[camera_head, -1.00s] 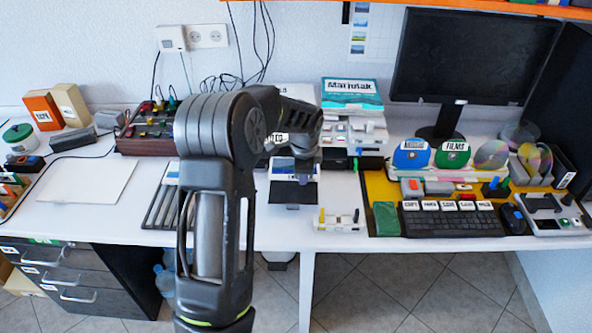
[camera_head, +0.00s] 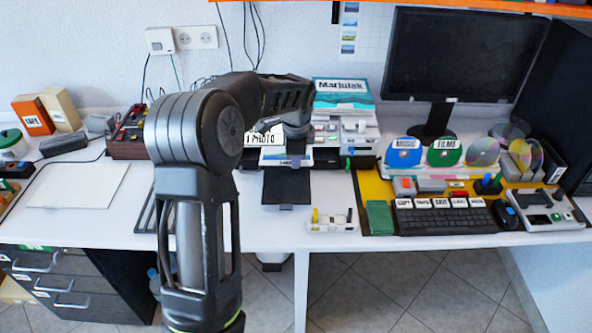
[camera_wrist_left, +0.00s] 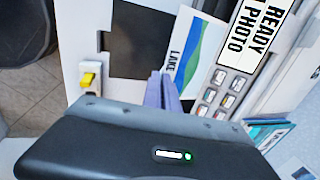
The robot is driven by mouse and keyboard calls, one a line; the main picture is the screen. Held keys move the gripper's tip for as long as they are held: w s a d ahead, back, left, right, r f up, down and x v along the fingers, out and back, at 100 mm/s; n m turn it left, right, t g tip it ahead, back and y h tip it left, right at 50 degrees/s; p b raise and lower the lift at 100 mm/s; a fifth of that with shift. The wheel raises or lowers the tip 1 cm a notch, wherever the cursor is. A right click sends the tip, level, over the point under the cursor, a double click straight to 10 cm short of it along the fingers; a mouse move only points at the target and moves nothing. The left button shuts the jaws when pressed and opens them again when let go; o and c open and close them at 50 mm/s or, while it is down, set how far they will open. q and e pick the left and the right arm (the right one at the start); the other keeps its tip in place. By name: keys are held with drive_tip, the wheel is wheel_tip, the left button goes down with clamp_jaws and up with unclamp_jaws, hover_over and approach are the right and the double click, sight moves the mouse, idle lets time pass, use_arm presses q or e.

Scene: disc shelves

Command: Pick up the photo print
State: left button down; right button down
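The photo print (camera_wrist_left: 198,58), marked LAKE with blue and green bands, is in the left wrist view, on the white photo printer beside a dark panel. My left gripper (camera_wrist_left: 162,80) is at the print's near left corner, its two pale purple fingers close together. I cannot tell whether the print's edge is between them. In the head view my left gripper (camera_head: 293,157) points down over the printer, behind the black tray (camera_head: 287,187), and mostly hides the print. My right gripper is not in view.
The READY PHOTO sign (camera_wrist_left: 252,32) and grey buttons (camera_wrist_left: 222,92) are close right of the fingers. A small white device with a yellow switch (camera_wrist_left: 90,77) is at left. The Marjulak box (camera_head: 341,90) stands behind right. A white sheet (camera_head: 78,185) lies left.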

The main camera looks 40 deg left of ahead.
use_arm(q)
wheel_tip(320, 180, up, 12)
drive_tip(key=shift+d+f, duration=0.15)
drive_tip(key=shift+f, duration=0.05)
idle(0.6)
